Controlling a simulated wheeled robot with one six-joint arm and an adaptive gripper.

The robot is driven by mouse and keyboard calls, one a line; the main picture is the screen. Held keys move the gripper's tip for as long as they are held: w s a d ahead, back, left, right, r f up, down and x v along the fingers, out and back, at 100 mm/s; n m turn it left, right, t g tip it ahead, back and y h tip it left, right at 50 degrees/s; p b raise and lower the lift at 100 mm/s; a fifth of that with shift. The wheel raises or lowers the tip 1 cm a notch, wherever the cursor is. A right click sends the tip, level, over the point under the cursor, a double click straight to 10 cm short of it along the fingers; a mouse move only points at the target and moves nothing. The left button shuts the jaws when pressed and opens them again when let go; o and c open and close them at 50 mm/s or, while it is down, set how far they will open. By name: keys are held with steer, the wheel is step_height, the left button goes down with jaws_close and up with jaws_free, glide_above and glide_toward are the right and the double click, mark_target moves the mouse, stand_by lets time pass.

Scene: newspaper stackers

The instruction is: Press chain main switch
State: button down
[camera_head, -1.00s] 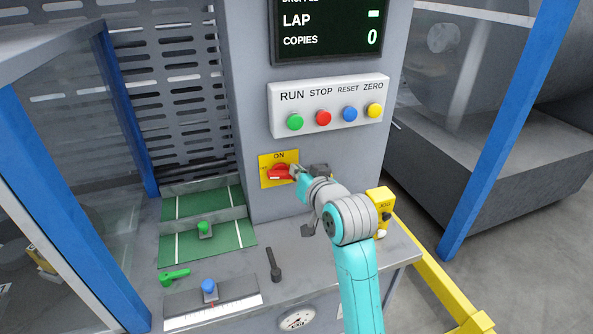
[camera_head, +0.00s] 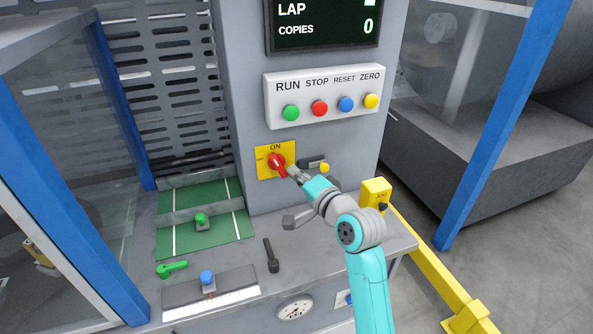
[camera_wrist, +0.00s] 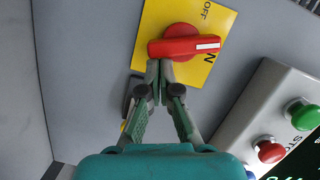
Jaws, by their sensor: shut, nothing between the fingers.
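The chain main switch is a red rotary knob (camera_head: 277,161) on a yellow plate (camera_head: 263,170), on the grey column below the button box. In the wrist view the red knob (camera_wrist: 185,44) lies across the picture, its white mark toward the ON side of the plate; OFF is at the top. My gripper (camera_head: 291,171) is at the knob's lower right in the head view. In the wrist view my gripper (camera_wrist: 160,68) has its fingertips together, empty, right at the knob's edge. I cannot tell whether they touch it.
A white box (camera_head: 325,95) with RUN, STOP, RESET and ZERO buttons is above the switch. A dark screen (camera_head: 340,24) is over it. A black lever (camera_head: 270,255) stands on the ledge below. A yellow rail (camera_head: 435,280) runs at the right.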

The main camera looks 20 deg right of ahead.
steer(key=m, duration=0.1)
steer(key=f+m, duration=0.1)
steer(key=shift+a+m+t+y, duration=0.3)
steer(key=shift+a, duration=0.05)
steer(key=shift+f, duration=0.1)
steer(key=shift+d, duration=0.1)
stand_by(0.6)
